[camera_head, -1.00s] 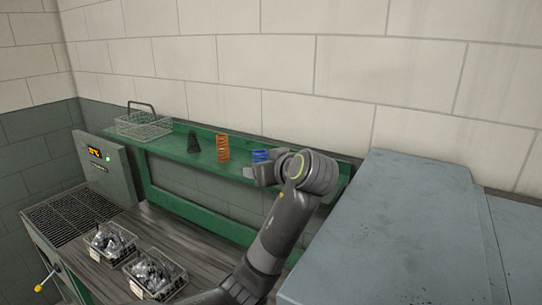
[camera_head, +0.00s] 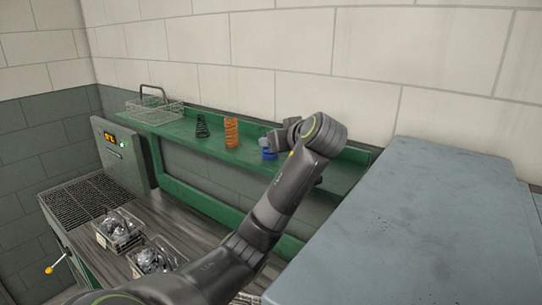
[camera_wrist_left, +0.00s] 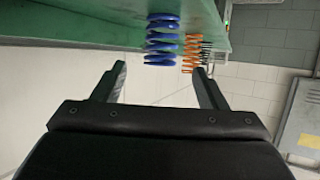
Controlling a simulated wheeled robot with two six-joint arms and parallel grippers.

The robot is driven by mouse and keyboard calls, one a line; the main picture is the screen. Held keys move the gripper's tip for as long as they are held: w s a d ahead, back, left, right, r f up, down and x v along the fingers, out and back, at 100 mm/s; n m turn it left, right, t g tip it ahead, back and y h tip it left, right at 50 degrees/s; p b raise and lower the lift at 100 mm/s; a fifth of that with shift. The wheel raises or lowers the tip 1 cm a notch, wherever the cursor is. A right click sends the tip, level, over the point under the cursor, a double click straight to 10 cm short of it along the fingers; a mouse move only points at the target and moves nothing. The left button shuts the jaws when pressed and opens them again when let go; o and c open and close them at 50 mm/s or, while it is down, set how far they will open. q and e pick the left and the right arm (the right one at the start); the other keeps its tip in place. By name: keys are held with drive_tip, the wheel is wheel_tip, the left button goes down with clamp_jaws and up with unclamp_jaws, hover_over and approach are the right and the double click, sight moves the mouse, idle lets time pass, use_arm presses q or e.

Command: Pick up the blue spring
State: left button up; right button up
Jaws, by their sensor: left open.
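The blue spring (camera_head: 269,154) stands on the green shelf, its upper part hidden behind my left gripper (camera_head: 277,138) in the head view. In the left wrist view the blue spring (camera_wrist_left: 162,40) shows whole, its coils hanging down from the shelf in that picture. My left gripper (camera_wrist_left: 159,70) is open and empty there, its fingers pointing toward the spring. The spring lies ahead of the fingertips, between their lines, with no contact visible. My right gripper is not in view.
The green shelf (camera_head: 185,135) also holds an orange spring (camera_head: 231,133), a black spring (camera_head: 202,126) and a wire basket (camera_head: 152,108). Two wire bins with parts (camera_head: 118,231) sit on the bench below. A grey cabinet (camera_head: 420,230) stands at the right.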

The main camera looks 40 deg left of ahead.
sight(268, 154)
use_arm(q)
drive_tip(key=shift+a, duration=0.1)
drive_tip(key=shift+a+r, duration=0.1)
drive_tip(key=shift+a, duration=0.05)
drive_tip(key=p+x, duration=0.3)
drive_tip(key=x, duration=0.1)
drive_tip(key=shift+r+p, duration=0.25)
drive_tip(key=shift+p, duration=0.1)
drive_tip(key=shift+w+a+f, duration=0.25)
drive_tip(key=shift+a+f, duration=0.1)
drive_tip(key=shift+a, duration=0.1)
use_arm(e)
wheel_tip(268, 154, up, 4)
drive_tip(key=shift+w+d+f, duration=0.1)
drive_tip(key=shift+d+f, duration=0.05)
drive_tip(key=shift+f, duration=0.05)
use_arm(q)
drive_tip(key=shift+d, duration=0.1)
drive_tip(key=shift+c, duration=0.5)
drive_tip(key=c, duration=1.1)
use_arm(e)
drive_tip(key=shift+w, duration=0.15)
